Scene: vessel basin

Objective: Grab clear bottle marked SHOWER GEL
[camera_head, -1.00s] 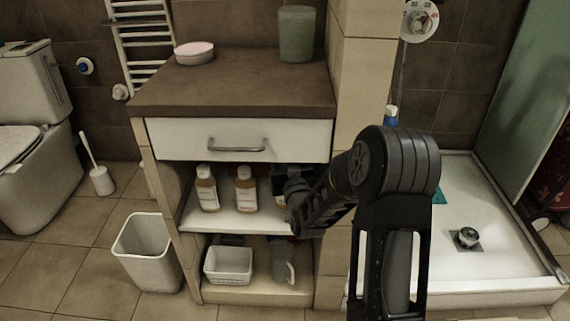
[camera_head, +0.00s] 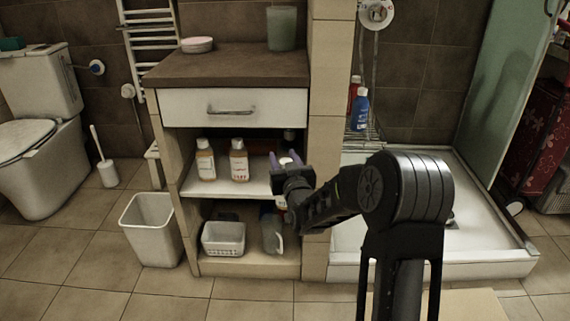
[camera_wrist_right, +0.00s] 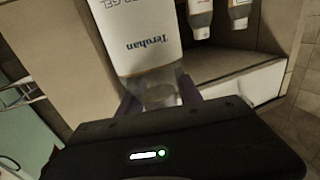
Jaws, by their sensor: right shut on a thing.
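The clear bottle with a white label fills the top of the right wrist view (camera_wrist_right: 140,38). The label shows "GEL" and a brand name; the rest of the wording is cut off. My right gripper (camera_wrist_right: 160,92) has its purple fingers on both sides of the bottle's clear end and is shut on it. In the head view my right gripper (camera_head: 285,160) is in front of the right side of the cabinet's open shelf, and its dark body hides most of the bottle. My left gripper is not in view.
A tiled post (camera_head: 325,150) is close on the right. A bin (camera_head: 151,230) stands left.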

